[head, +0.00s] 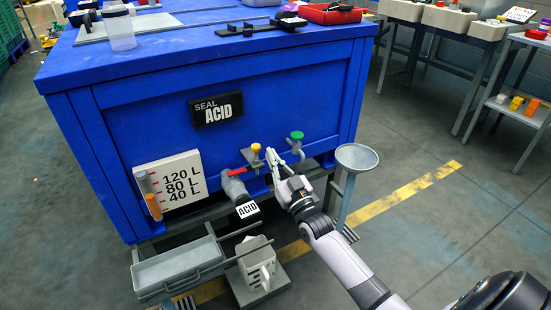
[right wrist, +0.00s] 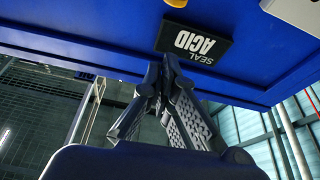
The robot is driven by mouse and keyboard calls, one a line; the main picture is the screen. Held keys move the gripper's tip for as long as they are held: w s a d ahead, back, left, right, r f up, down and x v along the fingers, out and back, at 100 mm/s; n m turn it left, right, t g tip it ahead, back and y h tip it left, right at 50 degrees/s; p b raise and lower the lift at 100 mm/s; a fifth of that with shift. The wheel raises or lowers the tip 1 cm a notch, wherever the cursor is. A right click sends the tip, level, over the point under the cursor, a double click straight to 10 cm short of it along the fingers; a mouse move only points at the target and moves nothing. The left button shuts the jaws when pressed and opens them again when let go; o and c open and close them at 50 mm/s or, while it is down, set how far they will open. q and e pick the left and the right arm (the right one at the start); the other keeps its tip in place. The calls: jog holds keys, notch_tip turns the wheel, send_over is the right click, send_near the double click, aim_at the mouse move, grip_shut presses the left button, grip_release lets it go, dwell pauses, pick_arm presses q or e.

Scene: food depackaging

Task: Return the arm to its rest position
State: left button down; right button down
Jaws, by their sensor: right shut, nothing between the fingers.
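My right gripper (head: 271,153) is shut and empty in front of the blue tank (head: 120,115), beside the valves at its lower right. In the right wrist view its fingers meet at the tips (right wrist: 166,62), with the tank and its "SEAL ACID" sign (right wrist: 196,42) upside down behind them. My right arm reaches in from the lower right of the head view. A red-handled valve (head: 238,171), a yellow knob (head: 256,147) and a green knob (head: 297,135) are close to the gripper; I cannot tell whether it touches any. My left gripper is not in view.
A grey funnel (head: 357,156) on a stand is just right of my gripper. Below are a grey tray (head: 178,268) and a pale box (head: 257,264). A red tray (head: 331,15) is on the tank top. Open floor lies to the right, before grey tables.

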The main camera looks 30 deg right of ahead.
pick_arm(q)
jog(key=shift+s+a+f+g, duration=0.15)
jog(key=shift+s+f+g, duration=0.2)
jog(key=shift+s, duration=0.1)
pick_arm(e)
jog(key=shift+s+f, duration=0.2)
jog(key=shift+s, duration=0.35)
